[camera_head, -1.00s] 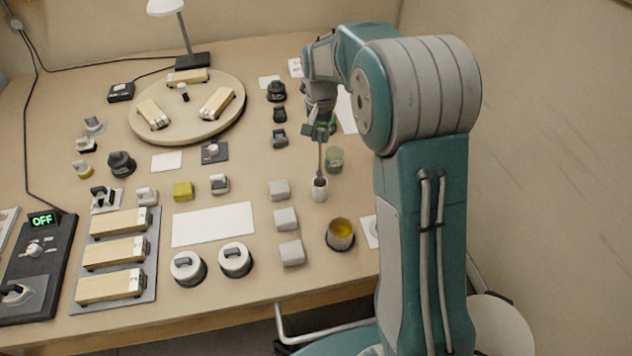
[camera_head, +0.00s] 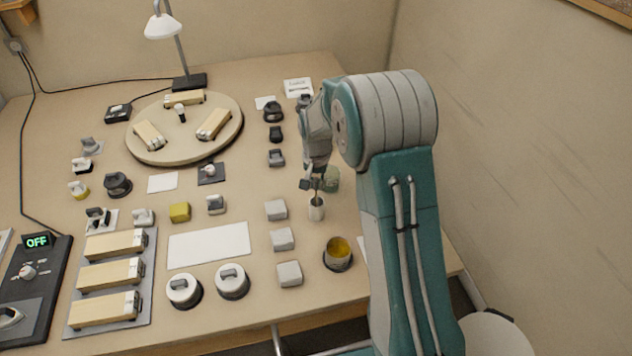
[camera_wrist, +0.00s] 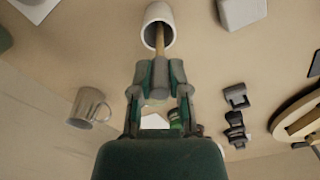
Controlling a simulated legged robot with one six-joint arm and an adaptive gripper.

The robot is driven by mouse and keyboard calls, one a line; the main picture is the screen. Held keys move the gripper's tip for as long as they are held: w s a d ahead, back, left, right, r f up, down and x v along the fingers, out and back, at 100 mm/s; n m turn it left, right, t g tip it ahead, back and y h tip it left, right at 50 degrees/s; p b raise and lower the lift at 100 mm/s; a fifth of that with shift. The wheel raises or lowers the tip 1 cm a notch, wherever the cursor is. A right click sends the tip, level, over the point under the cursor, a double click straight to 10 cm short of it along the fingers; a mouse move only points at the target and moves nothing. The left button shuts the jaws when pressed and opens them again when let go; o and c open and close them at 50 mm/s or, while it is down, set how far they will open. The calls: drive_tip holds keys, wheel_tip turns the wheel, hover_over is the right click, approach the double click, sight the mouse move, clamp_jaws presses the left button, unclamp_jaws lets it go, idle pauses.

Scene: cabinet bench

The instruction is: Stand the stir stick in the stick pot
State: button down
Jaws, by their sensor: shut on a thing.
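The stick pot (camera_head: 316,211) is a small pale cup standing on the bench right of the middle; it also shows at the top of the wrist view (camera_wrist: 158,13). The stir stick (camera_wrist: 160,40) is a thin wooden stick, its far end inside the pot's mouth. My gripper (camera_wrist: 160,72) is shut on the stick's other end, just outside the pot mouth. In the head view my gripper (camera_head: 315,187) hangs low over the pot, and only a short bit of stick shows between. Whether the stick touches the pot's floor is hidden.
A greenish glass mug (camera_head: 331,180) stands close behind the pot, at its right. A cup of yellow stuff (camera_head: 338,252) stands in front. Pale blocks (camera_head: 276,209) stand to the left. A round board (camera_head: 185,150) and a lamp (camera_head: 165,25) are at the back left.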

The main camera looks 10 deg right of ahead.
drive_tip(key=c, duration=0.6)
unclamp_jaws()
drive_tip(key=s+r+n+t, duration=0.1)
drive_tip(key=s+r, duration=0.2)
drive_tip(key=r, duration=0.7)
drive_tip(key=s+r, duration=0.4)
drive_tip(key=r, duration=0.5)
drive_tip(key=s+r+n+t, duration=0.2)
drive_tip(key=s, duration=0.9)
drive_tip(key=s+r+n+t, duration=0.2)
drive_tip(key=s, duration=1)
drive_tip(key=shift+r+t, duration=0.25)
drive_tip(key=shift+t, duration=0.05)
